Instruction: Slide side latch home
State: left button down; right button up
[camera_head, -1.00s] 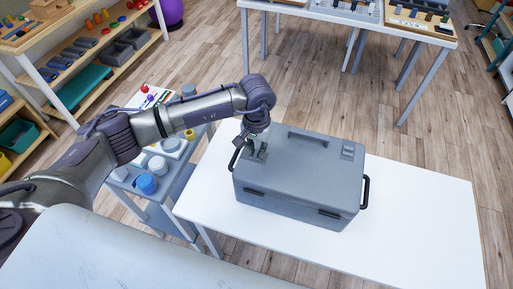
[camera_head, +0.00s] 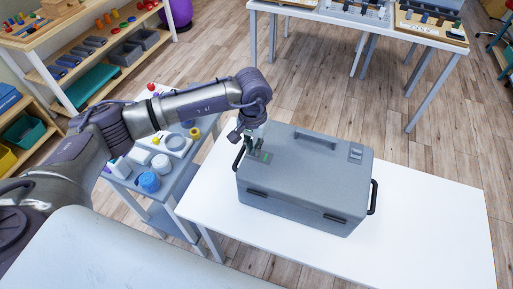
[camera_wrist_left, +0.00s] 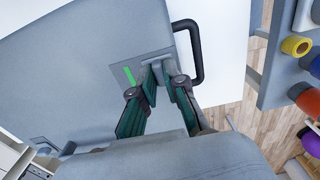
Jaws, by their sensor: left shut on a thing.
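A grey case (camera_head: 300,172) with a top handle (camera_head: 315,137) stands closed on a white table. My left gripper (camera_head: 254,150) points down at the latch area on the left end of its lid. In the left wrist view the gripper (camera_wrist_left: 162,76) is shut on the small grey side latch (camera_wrist_left: 157,72), which the fingers mostly cover. A green strip (camera_wrist_left: 128,76) shows on the latch plate beside the fingers, and also in the head view (camera_head: 267,157). Another latch (camera_head: 355,153) sits at the right end of the lid. My right gripper is out of view.
The white table (camera_head: 430,225) is clear to the right of the case. Black side handles (camera_head: 372,197) stick out at its ends. A grey cart (camera_head: 180,180) with jars and a blue-lidded pot (camera_head: 149,181) stands close on the left, under my arm.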

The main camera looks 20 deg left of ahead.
pick_arm(q)
jog(key=c, duration=1.2)
grip_release()
jog(key=shift+a, duration=0.1)
jog(key=shift+r, duration=0.1)
notch_tip(320, 180, up, 12)
